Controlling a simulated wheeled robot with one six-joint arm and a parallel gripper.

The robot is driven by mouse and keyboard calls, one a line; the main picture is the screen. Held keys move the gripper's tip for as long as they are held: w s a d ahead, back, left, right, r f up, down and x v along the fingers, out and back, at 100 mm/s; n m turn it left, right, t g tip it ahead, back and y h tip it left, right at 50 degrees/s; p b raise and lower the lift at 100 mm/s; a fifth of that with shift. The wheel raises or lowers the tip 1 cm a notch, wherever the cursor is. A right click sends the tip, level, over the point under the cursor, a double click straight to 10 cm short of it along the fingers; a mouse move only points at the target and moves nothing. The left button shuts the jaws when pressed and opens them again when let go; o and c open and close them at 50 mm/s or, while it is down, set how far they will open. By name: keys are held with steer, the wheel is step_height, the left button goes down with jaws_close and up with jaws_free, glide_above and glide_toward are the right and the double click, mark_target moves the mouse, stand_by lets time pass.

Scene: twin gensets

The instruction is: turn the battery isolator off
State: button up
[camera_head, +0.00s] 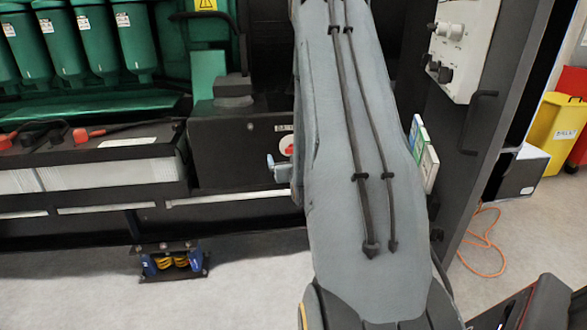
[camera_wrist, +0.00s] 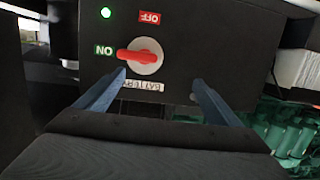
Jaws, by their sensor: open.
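The battery isolator is a red handle (camera_wrist: 138,56) on a pale round plate, on the front of a dark box (camera_wrist: 215,45). The wrist view shows it upside down, with an ON label (camera_wrist: 104,50) and a red OFF label (camera_wrist: 149,17). The handle lies sideways, its narrow end toward ON. A green light (camera_wrist: 106,13) is lit near ON. My gripper (camera_wrist: 157,82) is open, its two blue fingers apart below the handle in that view and not closed on it. In the head view the isolator (camera_head: 287,145) is partly hidden by my arm, with a blue fingertip (camera_head: 272,163) beside it.
Batteries with red and black terminals (camera_head: 80,135) stand left of the box (camera_head: 230,150). A dark cabinet door (camera_head: 490,110) with a white panel stands to the right. A blue and yellow mount (camera_head: 172,262) sits on the floor, with an orange cable (camera_head: 485,245) at right.

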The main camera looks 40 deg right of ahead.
steer(key=w+d+f+t+h+b, duration=0.1)
steer(key=w+d+f+b, duration=0.2)
steer(key=w+d, duration=0.2)
steer(key=d, duration=0.3)
steer(key=shift+w+d+m+h, duration=0.25)
steer(key=shift+w+m+h, duration=0.05)
steer(key=c, duration=1)
